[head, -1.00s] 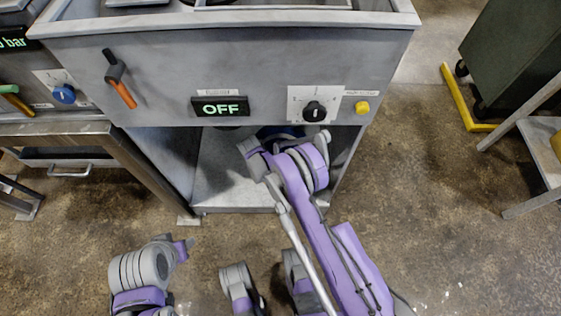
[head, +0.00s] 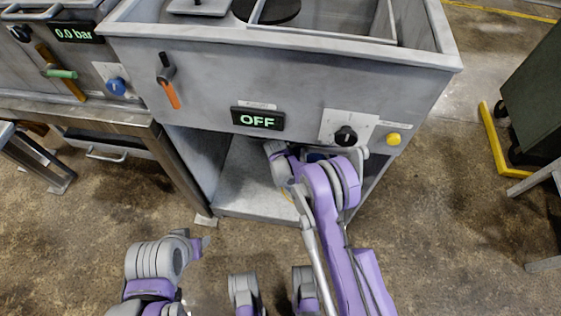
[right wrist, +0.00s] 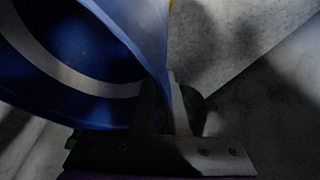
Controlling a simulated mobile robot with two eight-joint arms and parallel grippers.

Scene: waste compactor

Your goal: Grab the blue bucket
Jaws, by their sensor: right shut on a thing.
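The blue bucket (right wrist: 68,55) fills the upper left of the right wrist view, close to the camera. It has a pale band, and its wall and rim are seen at an angle. My right gripper (right wrist: 168,100) is shut on the bucket's wall near the rim. In the head view my right arm reaches into the open space under the compactor, and its gripper is hidden there. Only a small blue bit of the bucket (head: 315,157) shows behind the arm. My left arm is at the lower left, and its gripper is not visible.
The compactor's grey front panel (head: 285,95) overhangs the open bay. The bay has a metal floor (head: 250,180) and side walls close to my right arm. A metal table (head: 100,115) stands at left. A dark green bin (head: 540,90) stands at right. The floor in front is clear.

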